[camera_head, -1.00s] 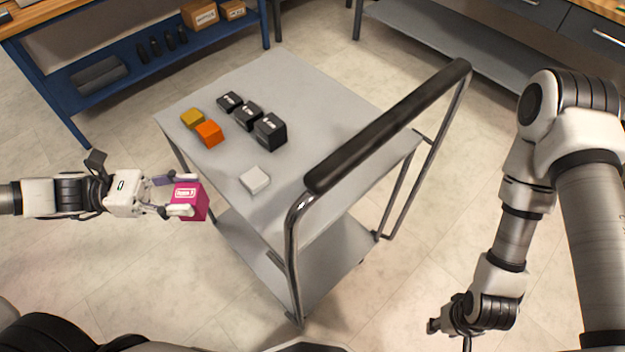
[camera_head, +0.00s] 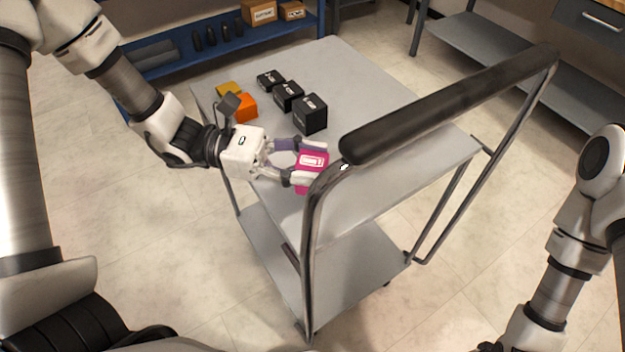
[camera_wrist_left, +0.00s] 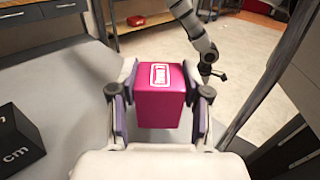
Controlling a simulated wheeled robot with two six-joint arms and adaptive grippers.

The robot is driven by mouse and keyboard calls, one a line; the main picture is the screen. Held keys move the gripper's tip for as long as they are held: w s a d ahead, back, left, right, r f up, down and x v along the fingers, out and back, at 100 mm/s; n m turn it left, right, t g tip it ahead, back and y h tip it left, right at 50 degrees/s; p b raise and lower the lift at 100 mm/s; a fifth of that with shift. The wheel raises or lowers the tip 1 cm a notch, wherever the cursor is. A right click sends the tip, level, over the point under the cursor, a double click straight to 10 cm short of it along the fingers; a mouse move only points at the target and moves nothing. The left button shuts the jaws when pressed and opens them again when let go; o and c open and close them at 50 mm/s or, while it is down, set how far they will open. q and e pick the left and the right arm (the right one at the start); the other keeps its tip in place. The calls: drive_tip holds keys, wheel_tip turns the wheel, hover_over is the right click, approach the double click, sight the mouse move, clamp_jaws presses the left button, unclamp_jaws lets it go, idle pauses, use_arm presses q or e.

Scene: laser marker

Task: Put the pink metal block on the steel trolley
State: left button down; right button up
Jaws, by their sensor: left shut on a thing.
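The pink metal block (camera_head: 312,160) has a white printed label on its top. My left gripper (camera_head: 302,164) is shut on it, one finger on each side. The block also shows between the fingers in the left wrist view (camera_wrist_left: 160,95). In the head view they appear at the near left part of the steel trolley (camera_head: 395,185), close to the trolley's handle post. I cannot tell whether the block touches the trolley top. My right arm is at the lower right of the head view, and its fingers are not clearly shown.
On the trolley top are several black blocks (camera_head: 310,114), an orange block (camera_head: 246,107) and a mustard block (camera_head: 229,90). The black handle (camera_head: 450,105) rises along the trolley's near right side. A white block is mostly hidden behind the handle post. The far right top is clear.

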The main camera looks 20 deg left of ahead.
use_arm(q)
drive_tip(key=shift+w+d+f, duration=0.15)
drive_tip(key=shift+w+d, duration=0.05)
drive_tip(key=shift+d, duration=0.2)
wheel_tip(320, 180, down, 3)
drive_tip(key=shift+s+r, duration=0.1)
drive_tip(key=shift+r, duration=0.1)
drive_tip(key=shift+a+f, duration=0.1)
drive_tip(key=shift+f, duration=0.25)
drive_tip(key=shift+f+b, duration=0.15)
drive_tip(key=shift+b, duration=0.2)
drive_tip(key=c, duration=0.5)
unclamp_jaws()
drive_tip(key=shift+c, duration=0.2)
